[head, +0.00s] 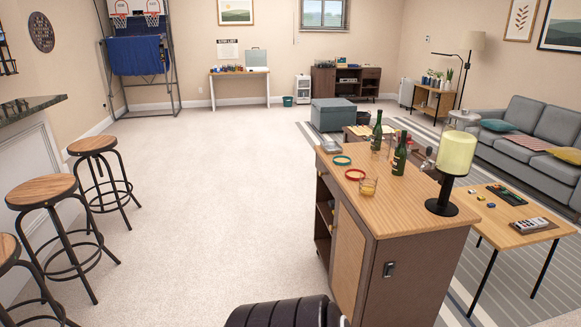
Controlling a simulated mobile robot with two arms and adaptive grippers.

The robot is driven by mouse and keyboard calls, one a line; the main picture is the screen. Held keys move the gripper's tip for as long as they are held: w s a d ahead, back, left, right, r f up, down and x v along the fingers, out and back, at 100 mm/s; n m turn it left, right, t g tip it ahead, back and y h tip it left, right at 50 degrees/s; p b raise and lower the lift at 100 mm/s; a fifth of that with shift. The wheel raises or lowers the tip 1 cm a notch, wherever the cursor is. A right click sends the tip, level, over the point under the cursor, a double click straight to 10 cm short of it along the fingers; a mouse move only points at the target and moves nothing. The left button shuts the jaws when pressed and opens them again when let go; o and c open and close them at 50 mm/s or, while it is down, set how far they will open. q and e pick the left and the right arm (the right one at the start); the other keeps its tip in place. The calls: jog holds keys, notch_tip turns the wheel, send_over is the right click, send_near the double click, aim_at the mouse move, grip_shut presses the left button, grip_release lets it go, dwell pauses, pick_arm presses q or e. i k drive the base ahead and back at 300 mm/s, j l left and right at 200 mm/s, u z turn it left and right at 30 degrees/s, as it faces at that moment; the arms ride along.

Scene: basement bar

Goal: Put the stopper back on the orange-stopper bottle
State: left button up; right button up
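Two green bottles stand upright on the wooden top of a bar cabinet (410,215) in the head view. The nearer green bottle (399,160) has a pale label, and the farther green bottle (377,135) stands behind it to the left. A clear glass vessel (428,160) stands to the right of the nearer bottle. I cannot make out an orange stopper, or which bottle has one; the bottle tops are too small to tell. Neither of my grippers is in view.
A low table (500,229) stands to the right, stools (47,189) to the left. The carpet (210,200) between is clear.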

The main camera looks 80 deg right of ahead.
aim_at(401, 155)
jog(key=z, duration=3.15)
